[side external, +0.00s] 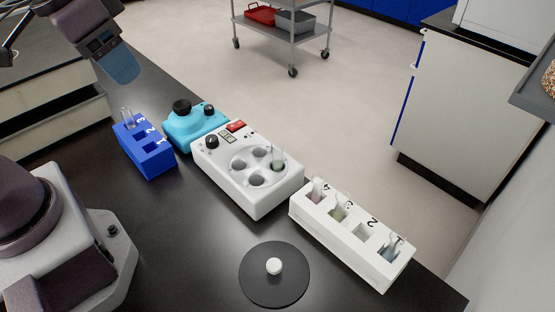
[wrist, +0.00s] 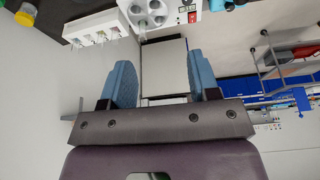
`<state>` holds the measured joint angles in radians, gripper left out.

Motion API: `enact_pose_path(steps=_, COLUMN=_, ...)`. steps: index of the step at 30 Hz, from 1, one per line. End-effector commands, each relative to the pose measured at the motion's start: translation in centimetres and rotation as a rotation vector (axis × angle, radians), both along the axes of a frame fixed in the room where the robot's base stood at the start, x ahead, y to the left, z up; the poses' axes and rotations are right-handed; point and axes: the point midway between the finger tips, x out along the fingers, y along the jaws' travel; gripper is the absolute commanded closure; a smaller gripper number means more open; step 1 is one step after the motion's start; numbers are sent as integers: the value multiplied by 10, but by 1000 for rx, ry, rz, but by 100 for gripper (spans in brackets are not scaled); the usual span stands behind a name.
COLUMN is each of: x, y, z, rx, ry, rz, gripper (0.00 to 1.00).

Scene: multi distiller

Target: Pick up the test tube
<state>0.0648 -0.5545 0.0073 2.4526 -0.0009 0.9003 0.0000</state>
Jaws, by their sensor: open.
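Several clear test tubes are in view. One test tube (side external: 127,116) stands in the slot marked 3 of the blue rack (side external: 152,161). Another test tube (side external: 279,158) stands in a hole of the white round-holed machine (side external: 231,185). The white rack (side external: 330,238) holds tubes in slots 4, 3 and 1; its slot 2 is empty. My gripper (side external: 120,67) is high at the upper left, above and apart from the blue rack. In the wrist view my gripper (wrist: 163,80) is open with nothing between its blue fingers. The white rack also shows there (wrist: 100,28).
A turquoise device (side external: 195,126) with black knobs stands between the blue rack and the white machine. A round black lid (side external: 274,287) with a white knob lies at the front. Bare dark bench lies between blue rack and lid. A wheeled cart (side external: 291,35) stands behind.

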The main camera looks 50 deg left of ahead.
Motion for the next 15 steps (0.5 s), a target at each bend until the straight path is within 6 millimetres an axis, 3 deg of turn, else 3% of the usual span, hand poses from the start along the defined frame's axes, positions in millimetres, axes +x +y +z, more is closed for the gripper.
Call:
enact_pose_path(steps=4, x=39, y=-16, z=-18, rx=-19, ry=135, rz=31, gripper=44)
enact_pose_path(steps=8, x=75, y=-33, z=-37, rx=-47, ry=229, rz=171, gripper=44)
enact_pose_path(steps=15, x=144, y=-69, z=-94, rx=-79, ry=355, rz=610, gripper=44)
